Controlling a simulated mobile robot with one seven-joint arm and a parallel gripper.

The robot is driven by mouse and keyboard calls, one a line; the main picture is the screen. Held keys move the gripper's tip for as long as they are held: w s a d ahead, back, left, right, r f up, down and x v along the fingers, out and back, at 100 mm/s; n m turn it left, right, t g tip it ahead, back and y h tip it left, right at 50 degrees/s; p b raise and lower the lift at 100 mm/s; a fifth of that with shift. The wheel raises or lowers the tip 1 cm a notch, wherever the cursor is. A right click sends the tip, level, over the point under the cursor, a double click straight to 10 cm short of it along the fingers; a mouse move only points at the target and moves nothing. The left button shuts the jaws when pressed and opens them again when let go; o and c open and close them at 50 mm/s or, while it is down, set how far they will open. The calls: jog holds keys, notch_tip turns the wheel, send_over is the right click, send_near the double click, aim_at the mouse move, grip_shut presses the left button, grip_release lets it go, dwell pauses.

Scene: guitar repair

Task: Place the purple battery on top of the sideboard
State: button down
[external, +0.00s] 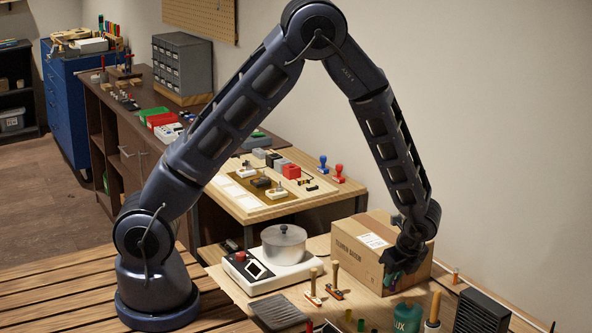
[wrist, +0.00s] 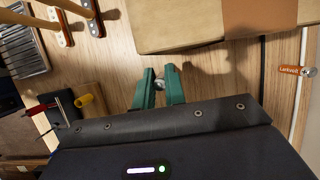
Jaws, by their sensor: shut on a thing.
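My gripper (external: 392,281) is low over the right end of the wooden workbench, in front of the cardboard box. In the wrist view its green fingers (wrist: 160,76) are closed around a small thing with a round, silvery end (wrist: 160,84). This looks like the end of the battery; its purple side is mostly hidden by the fingers, and I cannot make out its colour surely. The sideboard (external: 122,133), dark brown with shelves and doors, stands at the back left in the external view, far from my gripper.
The cardboard box (external: 357,253) is right beside my gripper. The sideboard top holds a grey drawer cabinet (external: 182,68), small trays and tools. A lower table (external: 270,205) with blocks stands between.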

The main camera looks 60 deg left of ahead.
aim_at(392, 291)
jog(key=shift+f, duration=1.8)
jog(key=shift+f, duration=0.1)
jog(key=c, duration=1.5)
grip_release()
jog(key=shift+o, duration=0.2)
